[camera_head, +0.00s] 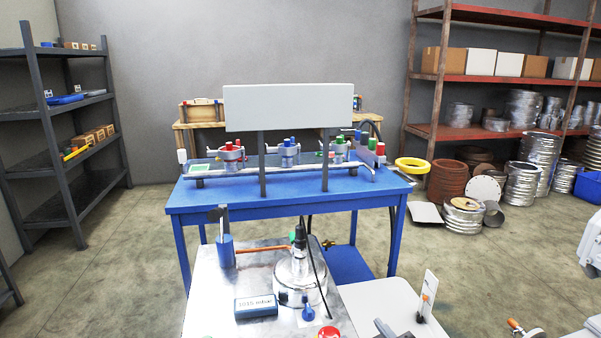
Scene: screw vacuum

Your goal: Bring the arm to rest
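No gripper fingers show clearly in the head view. A white part with a dark underside is cut off by the right edge, and I cannot tell whether it belongs to my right arm. In front of me stands a metal-topped table (208,300) with a round silver vessel (300,282) on it. The vessel has a dark upright fitting and a black cable. A blue block (226,252) with an upright metal piece stands at the table's left. A dark box with a lettered label (256,306) lies near the front, and a red knob (329,333) is at the bottom edge.
A blue workbench (290,203) behind carries a fixture with red, blue and green parts. A blank grey panel (288,107) stands above it. Shelves (75,150) stand left, a red rack (480,80) right. A white surface (385,302) adjoins the metal table. Open floor lies left.

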